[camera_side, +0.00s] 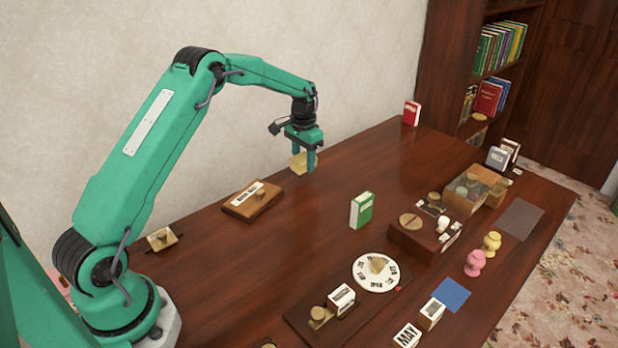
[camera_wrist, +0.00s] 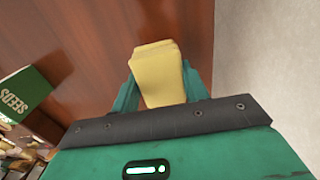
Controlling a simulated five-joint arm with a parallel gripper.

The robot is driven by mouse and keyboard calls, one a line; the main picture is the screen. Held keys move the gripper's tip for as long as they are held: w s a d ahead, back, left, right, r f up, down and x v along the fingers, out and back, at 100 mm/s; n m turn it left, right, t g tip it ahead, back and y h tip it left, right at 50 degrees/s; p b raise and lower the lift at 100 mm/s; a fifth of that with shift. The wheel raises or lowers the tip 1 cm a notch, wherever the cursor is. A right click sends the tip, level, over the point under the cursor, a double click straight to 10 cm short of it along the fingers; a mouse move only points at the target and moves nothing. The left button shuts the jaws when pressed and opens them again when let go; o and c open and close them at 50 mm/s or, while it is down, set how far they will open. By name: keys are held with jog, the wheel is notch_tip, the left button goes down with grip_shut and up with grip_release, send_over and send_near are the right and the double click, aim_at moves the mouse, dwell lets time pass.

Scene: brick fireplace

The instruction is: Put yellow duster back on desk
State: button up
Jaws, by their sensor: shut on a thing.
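The yellow duster (camera_side: 299,162) is a small folded pale-yellow cloth. My gripper (camera_side: 306,163) is shut on it and holds it near the back of the dark wooden desk (camera_side: 310,232), by the wall. In the wrist view the duster (camera_wrist: 158,75) stands out between my two green fingers, with one finger on each side. The desk surface lies behind it in that view. I cannot tell whether the duster touches the desk or hangs just above it.
A wooden block with a white label (camera_side: 252,200) lies left of my gripper. A green seed box (camera_side: 361,210) stands to the right, and a red box (camera_side: 411,113) at the back. Dials, blocks and knobs crowd the right side. Bare desk lies around the green box.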

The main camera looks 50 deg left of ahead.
aim_at(304, 170)
jog(key=shift+f, duration=2)
jog(key=shift+f, duration=0.1)
jog(key=o, duration=1)
jog(key=shift+c, duration=0.2)
notch_tip(304, 170, up, 11)
jog(key=shift+f, duration=0.1)
jog(key=shift+r, duration=0.75)
